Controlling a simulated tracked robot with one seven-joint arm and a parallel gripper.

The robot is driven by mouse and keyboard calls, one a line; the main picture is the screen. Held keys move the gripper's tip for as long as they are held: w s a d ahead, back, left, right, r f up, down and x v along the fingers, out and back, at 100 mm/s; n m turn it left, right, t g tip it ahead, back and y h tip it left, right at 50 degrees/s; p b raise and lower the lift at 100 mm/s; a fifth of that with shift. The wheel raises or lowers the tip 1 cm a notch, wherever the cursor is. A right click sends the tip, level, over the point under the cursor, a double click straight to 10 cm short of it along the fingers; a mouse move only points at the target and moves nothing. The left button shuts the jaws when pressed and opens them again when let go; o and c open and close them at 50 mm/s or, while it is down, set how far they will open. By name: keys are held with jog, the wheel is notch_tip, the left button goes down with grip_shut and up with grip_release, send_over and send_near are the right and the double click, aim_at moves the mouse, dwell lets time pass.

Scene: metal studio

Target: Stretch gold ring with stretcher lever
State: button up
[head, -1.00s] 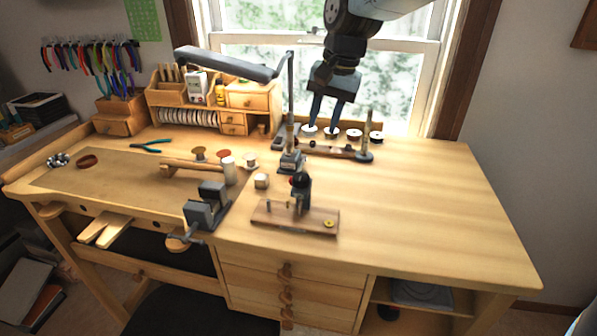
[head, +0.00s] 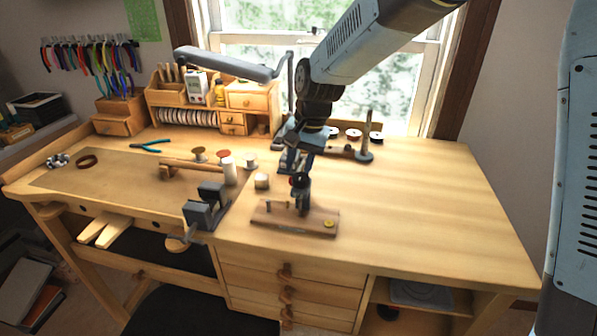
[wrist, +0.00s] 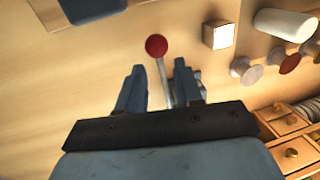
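A metal lever with a red ball knob (wrist: 156,45) shows in the wrist view. Its rod passes between the two fingers of my gripper (wrist: 157,85), which are apart with clear gaps on both sides. In the head view my gripper (head: 295,162) is low over the bench, in front of the grey stretcher, which it largely hides. A small gold ring-like piece (head: 329,224) lies on the right end of a wooden board (head: 270,215) nearer the front. A dark upright tool (head: 301,195) stands on that board. Whether the fingers touch the lever cannot be told.
A pale block (head: 261,181) and a white cylinder (head: 229,171) stand to the left. A vise (head: 206,207) is at the bench's front edge. A wooden rack (head: 352,153) with a post is behind. The bench's right side is clear.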

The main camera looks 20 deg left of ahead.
jog(key=shift+a+f, duration=0.2)
jog(key=shift+f, duration=0.9)
jog(key=shift+c, duration=0.2)
grip_shut()
jog(key=shift+s+f, duration=0.1)
jog(key=shift+s, duration=0.05)
dwell(0.4)
